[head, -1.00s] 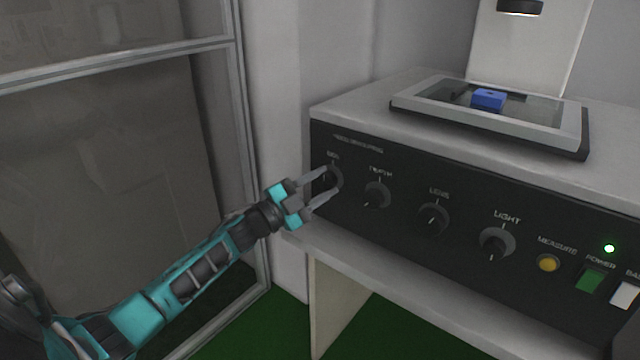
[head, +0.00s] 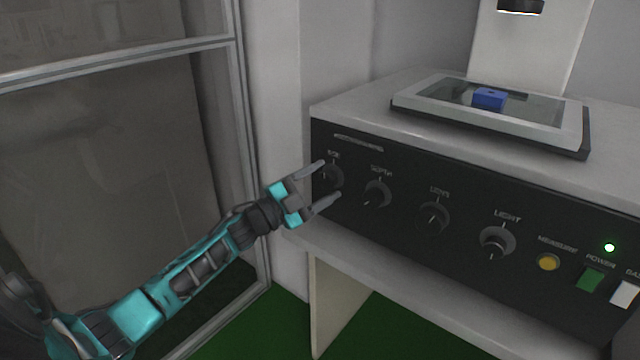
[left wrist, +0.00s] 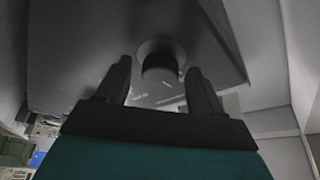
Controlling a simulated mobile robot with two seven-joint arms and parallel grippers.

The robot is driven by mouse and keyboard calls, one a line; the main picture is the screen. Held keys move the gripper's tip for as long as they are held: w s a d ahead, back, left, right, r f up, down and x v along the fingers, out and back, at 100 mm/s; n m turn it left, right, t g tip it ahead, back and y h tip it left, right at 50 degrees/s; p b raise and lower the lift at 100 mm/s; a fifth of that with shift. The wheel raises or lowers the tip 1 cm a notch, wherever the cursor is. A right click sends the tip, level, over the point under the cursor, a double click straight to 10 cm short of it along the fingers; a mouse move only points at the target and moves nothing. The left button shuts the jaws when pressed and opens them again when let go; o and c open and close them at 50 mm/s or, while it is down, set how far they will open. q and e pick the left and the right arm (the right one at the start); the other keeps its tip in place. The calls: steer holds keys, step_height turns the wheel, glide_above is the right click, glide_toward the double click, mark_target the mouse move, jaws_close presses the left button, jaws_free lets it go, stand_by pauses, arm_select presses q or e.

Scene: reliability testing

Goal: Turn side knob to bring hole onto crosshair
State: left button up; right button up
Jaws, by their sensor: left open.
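The side knob (head: 332,179) is the leftmost dark round knob on the black front panel. My left gripper (head: 330,180) is open at it, one finger above and one below in the head view. In the left wrist view the knob (left wrist: 159,60) shows between the two spread fingers (left wrist: 159,64), with a gap on both sides. A blue block (head: 489,99) with a small dark spot on top, likely the hole, sits on the glass stage (head: 537,111). No crosshair can be made out. My right gripper is not in view.
To the right on the panel are the depth knob (head: 377,194), lens knob (head: 433,217), light knob (head: 496,242), a yellow button (head: 548,262) and a green power switch (head: 590,279). A glazed frame (head: 240,120) stands at left, behind my left arm.

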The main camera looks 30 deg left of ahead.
arm_select(q)
steer(key=shift+s, duration=0.2)
steer(key=v, duration=1.2)
steer(key=shift+s+a, duration=0.2)
steer(key=shift+f, duration=0.1)
stand_by(0.8)
stand_by(0.3)
steer(key=shift+p, duration=0.3)
stand_by(0.5)
